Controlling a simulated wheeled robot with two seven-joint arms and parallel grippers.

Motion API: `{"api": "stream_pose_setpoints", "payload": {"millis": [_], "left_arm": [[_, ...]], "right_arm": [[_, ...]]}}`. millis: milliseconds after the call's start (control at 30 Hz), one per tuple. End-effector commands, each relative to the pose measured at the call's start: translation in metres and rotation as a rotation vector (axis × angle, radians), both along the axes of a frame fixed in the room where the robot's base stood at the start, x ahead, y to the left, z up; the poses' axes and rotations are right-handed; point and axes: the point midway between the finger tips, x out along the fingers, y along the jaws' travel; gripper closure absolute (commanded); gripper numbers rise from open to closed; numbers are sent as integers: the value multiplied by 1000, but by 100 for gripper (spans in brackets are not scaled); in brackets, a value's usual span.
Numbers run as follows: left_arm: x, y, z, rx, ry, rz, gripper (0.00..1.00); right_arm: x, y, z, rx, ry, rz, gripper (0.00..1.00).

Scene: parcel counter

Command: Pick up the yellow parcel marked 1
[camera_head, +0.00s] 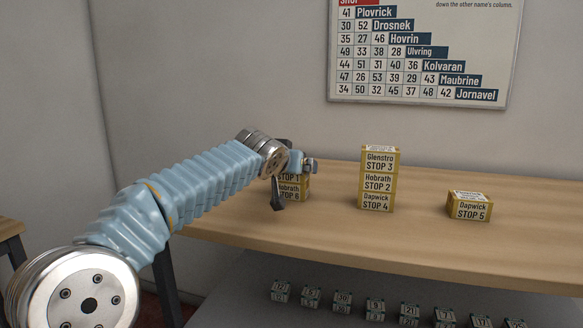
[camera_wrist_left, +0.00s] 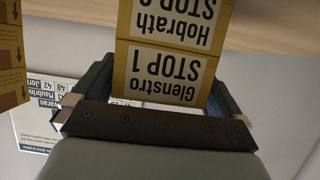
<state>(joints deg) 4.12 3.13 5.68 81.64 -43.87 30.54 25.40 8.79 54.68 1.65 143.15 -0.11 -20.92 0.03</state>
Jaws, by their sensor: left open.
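The yellow parcel marked STOP 1 (camera_head: 289,179) sits on top of a yellow parcel marked Hobrath STOP 6 (camera_head: 290,192) at the left of the counter. My left gripper (camera_head: 294,186) is at this stack and hides the upper part of parcel 1. In the left wrist view, parcel 1 (camera_wrist_left: 163,72) reads Glenstro STOP 1, upside down, and stands between the two open fingers of my left gripper (camera_wrist_left: 158,92). One finger is on each side of it. I cannot tell whether they touch it. My right gripper is not in view.
A stack of yellow parcels, STOP 3 (camera_head: 380,161), STOP 2 (camera_head: 377,182) and STOP 4 (camera_head: 376,202), stands mid-counter. Parcel STOP 5 (camera_head: 470,207) lies alone farther right. Several small numbered boxes (camera_head: 375,310) line a lower shelf. The wooden counter (camera_head: 420,245) is clear in front.

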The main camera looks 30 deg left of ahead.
Motion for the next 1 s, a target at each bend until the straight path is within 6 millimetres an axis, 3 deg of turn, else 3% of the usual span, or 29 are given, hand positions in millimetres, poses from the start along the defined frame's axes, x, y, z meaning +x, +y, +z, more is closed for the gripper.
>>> {"api": "stream_pose_setpoints", "payload": {"millis": [233, 533, 867, 1000], "left_arm": [[2, 1, -1, 0, 0, 0, 0], [2, 0, -1, 1, 0, 0, 46], [2, 0, 4, 1, -1, 0, 46], [2, 0, 23, 1, -4, -1, 46]], "right_arm": [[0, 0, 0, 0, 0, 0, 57], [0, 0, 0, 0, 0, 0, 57], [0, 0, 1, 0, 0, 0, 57], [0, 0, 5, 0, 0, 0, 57]]}}
